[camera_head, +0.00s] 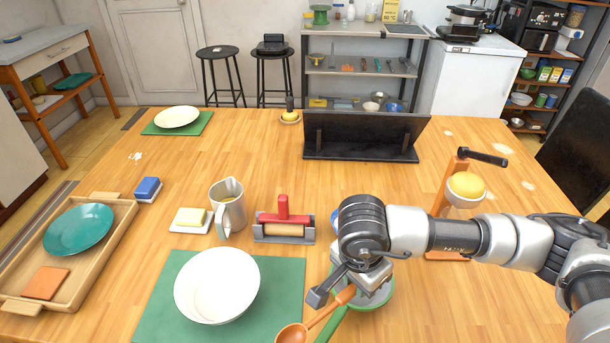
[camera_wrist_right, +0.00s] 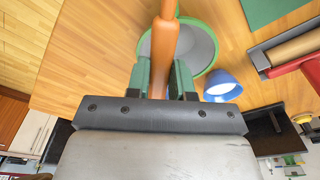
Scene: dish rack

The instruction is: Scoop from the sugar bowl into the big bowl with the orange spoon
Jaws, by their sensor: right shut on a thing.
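My right gripper (camera_head: 346,288) is shut on the orange spoon (camera_head: 292,334) by its handle. In the head view the spoon's round end points down and left, near the green mat's right edge. The spoon handle (camera_wrist_right: 163,45) also shows between the fingers in the right wrist view. The big white bowl (camera_head: 217,286) stands on the green mat, left of the gripper, and looks empty. A small blue bowl (camera_wrist_right: 222,86) with a pale inside may be the sugar bowl; my arm mostly hides it in the head view. My left gripper is not in view.
A green-rimmed pan (camera_head: 384,297) with a green handle lies beneath my right gripper. A red-handled roller holder (camera_head: 283,228), metal pitcher (camera_head: 232,212) and butter dish (camera_head: 190,220) stand behind the big bowl. An orange stand with a yellow dome (camera_head: 466,186) is at right.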

